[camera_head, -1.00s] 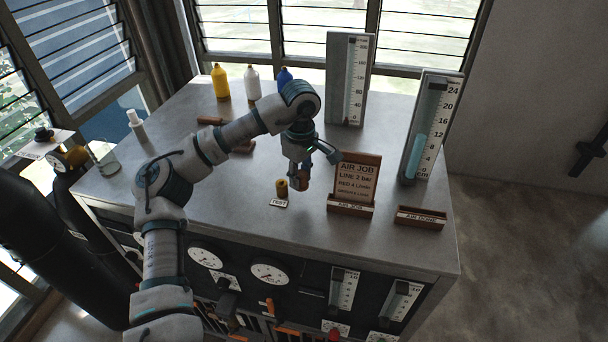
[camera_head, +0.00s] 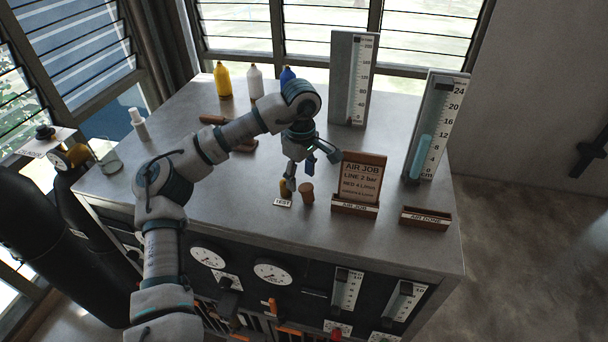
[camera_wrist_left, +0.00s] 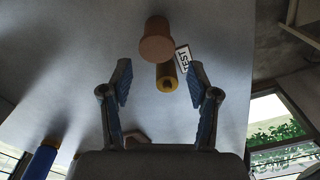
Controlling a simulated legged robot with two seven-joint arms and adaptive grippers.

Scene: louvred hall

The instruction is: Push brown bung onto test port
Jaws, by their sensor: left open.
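The brown bung (camera_head: 306,192) is upright just right of the brass test port (camera_head: 284,186), apart from it and outside my fingers. I cannot tell whether it rests on the bench. The TEST label (camera_head: 282,203) lies in front of the port. My left gripper (camera_head: 300,172) is open and empty just above and behind the port and bung. In the left wrist view, the bung (camera_wrist_left: 157,42) lies beyond the two spread fingertips (camera_wrist_left: 160,80), and the port (camera_wrist_left: 167,78), with a dark hole in its end, shows between them, partly overlapped by the bung. My right gripper is not in view.
The AIR JOB card holder (camera_head: 355,190) stands close right of the bung. The AIR DONE holder (camera_head: 425,218) and two tall gauges (camera_head: 352,80) are farther right. Yellow, white and blue bottles (camera_head: 222,80) stand at the back. The bench's front edge is near.

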